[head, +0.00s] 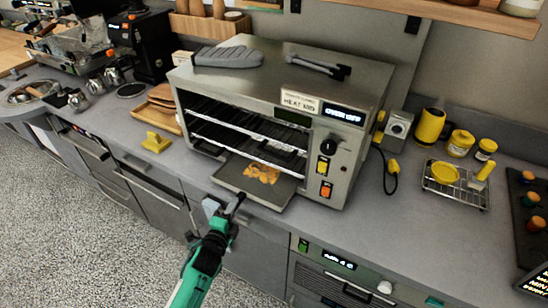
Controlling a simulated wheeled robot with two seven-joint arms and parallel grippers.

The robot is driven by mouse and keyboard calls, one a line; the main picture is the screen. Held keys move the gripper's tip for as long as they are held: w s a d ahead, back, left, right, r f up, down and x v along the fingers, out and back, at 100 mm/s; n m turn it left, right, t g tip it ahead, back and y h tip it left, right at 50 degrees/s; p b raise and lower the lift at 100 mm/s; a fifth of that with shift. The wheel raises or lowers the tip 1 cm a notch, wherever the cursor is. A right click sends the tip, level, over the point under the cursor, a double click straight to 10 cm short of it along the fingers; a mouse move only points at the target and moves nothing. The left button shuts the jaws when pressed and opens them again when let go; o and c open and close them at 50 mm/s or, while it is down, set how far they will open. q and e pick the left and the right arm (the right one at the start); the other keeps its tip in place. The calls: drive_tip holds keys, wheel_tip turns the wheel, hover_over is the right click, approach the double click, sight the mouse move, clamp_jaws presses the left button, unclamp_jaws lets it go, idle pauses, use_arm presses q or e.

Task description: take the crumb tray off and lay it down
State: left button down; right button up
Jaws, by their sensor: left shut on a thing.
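The crumb tray (283,189) is a flat grey metal sheet with orange-brown crumbs (262,173) on it. It sticks out from the low front of the panini toaster (352,163), a steel box with open wire shelves; its back part is hidden inside. My left gripper (237,202), on a green and black arm, is shut on the tray's front edge, low in the picture. My right gripper is not in view.
A wire rack (455,185) with yellow things is at the right. An oven mitt (228,57) and tongs (318,66) lie on top.

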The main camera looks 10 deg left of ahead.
use_arm(q)
drive_tip(key=s, duration=0.1)
drive_tip(key=s+a, duration=0.1)
drive_tip(key=s+p, duration=0.1)
drive_tip(key=s, duration=0.1)
drive_tip(key=shift+s+a, duration=0.1)
drive_tip(key=shift+a, duration=0.2)
idle(0.3)
drive_tip(key=shift+s, duration=0.1)
drive_tip(key=s+a+p, duration=0.1)
drive_tip(key=s+a, duration=0.3)
drive_tip(key=s, duration=0.9)
drive_tip(key=shift+a+p, duration=0.3)
drive_tip(key=shift+a, duration=0.05)
idle(1.5)
idle(0.3)
